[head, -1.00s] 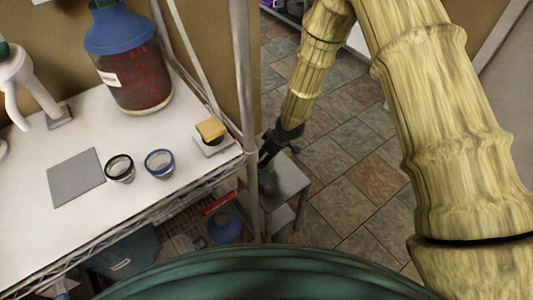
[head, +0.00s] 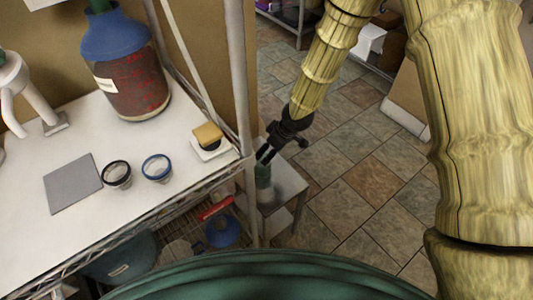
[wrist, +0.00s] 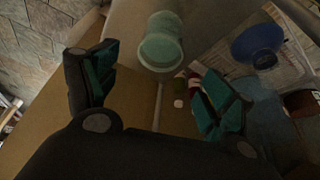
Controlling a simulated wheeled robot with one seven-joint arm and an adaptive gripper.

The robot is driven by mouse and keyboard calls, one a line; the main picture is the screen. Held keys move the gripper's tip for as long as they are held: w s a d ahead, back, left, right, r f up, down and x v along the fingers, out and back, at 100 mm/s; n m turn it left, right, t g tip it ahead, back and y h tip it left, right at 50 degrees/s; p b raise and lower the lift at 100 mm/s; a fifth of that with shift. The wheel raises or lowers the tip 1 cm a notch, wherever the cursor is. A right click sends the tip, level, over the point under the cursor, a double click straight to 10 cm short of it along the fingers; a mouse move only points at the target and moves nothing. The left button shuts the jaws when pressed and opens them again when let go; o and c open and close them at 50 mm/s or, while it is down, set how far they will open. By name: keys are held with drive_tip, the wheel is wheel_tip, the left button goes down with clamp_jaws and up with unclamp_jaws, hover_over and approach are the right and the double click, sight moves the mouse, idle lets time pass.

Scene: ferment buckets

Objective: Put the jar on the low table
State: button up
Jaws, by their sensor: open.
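The jar (head: 263,176), a pale green cylinder, stands upright on the small grey low table (head: 290,184) beside the rack post in the head view. My gripper (head: 265,154) is just above it, pointing down, open and empty. In the wrist view the jar (wrist: 161,48) shows beyond and between the spread fingers of my gripper (wrist: 155,95), apart from both. The post hides part of the low table's left side in the head view.
A white-topped wire rack (head: 90,215) holds a blue-topped vessel (head: 130,75), two rimmed cups, a grey square and a sponge (head: 207,134). Its metal post (head: 244,90) stands close to my gripper.

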drive_tip(key=shift+v, duration=2.2)
drive_tip(key=shift+s, duration=0.1)
drive_tip(key=s+d+f+m+g, duration=0.1)
drive_tip(key=s+d+f+m, duration=0.3)
drive_tip(key=s+f, duration=0.6)
drive_tip(key=s+d+f+m+h, duration=0.1)
drive_tip(key=s+d+f+m, duration=0.1)
drive_tip(key=s, duration=0.6)
drive_tip(key=s+d+f+m+g+h, duration=0.1)
drive_tip(key=s+d+f+m, duration=0.1)
drive_tip(key=s+d+f, duration=0.2)
drive_tip(key=s+d+f+m+h, duration=0.1)
drive_tip(key=s+d+f+m, duration=0.2)
drive_tip(key=s+d, duration=0.5)
drive_tip(key=s, duration=0.6)
drive_tip(key=shift+d+g+h, duration=0.25)
drive_tip(key=shift+g+h, duration=0.15)
drive_tip(key=shift+w, duration=0.1)
wheel_tip(320, 180, up, 4)
drive_tip(key=p, duration=0.4)
drive_tip(key=shift+r, duration=0.2)
